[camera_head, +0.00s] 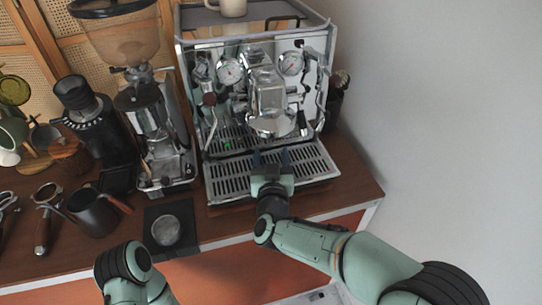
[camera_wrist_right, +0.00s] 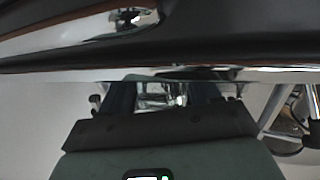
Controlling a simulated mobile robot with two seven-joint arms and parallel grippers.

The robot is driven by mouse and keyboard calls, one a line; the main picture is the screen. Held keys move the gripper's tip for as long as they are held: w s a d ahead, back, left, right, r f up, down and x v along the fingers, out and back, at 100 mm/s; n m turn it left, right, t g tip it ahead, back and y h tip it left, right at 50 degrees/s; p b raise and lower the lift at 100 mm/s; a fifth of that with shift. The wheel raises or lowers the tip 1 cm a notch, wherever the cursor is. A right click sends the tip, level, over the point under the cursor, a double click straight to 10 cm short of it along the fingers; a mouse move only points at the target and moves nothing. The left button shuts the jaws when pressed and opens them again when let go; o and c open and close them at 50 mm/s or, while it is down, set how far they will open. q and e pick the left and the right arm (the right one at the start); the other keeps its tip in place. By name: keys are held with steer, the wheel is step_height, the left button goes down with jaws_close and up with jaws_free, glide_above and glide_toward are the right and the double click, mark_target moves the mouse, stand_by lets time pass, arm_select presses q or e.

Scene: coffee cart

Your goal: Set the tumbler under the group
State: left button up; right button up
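The chrome group (camera_head: 268,115) is on the front of the espresso machine, above the slotted drip tray (camera_head: 310,165). My right gripper (camera_head: 271,157) is low over the tray in front of the group, its two fingers apart and pointing at the machine. I see nothing held between them. In the right wrist view the fingers (camera_wrist_right: 160,98) also stand apart, with shiny machine parts beyond. A round grey cup-like thing (camera_head: 167,230) sits on a dark square mat left of the tray; it may be the tumbler, but I cannot be sure. My left gripper is out of view.
A grinder (camera_head: 155,130) stands left of the espresso machine (camera_head: 245,50). A dark pitcher (camera_head: 92,213), a portafilter (camera_head: 44,215) and a second, black grinder (camera_head: 88,110) stand farther left. A cup (camera_head: 232,7) is on top of the machine. The counter right of the tray is clear.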

steer(key=o, duration=0.4)
steer(key=shift+o, duration=0.2)
steer(key=shift+s, duration=0.1)
steer(key=s, duration=1.3)
steer(key=shift+d+b, duration=0.4)
steer(key=shift+s, duration=0.1)
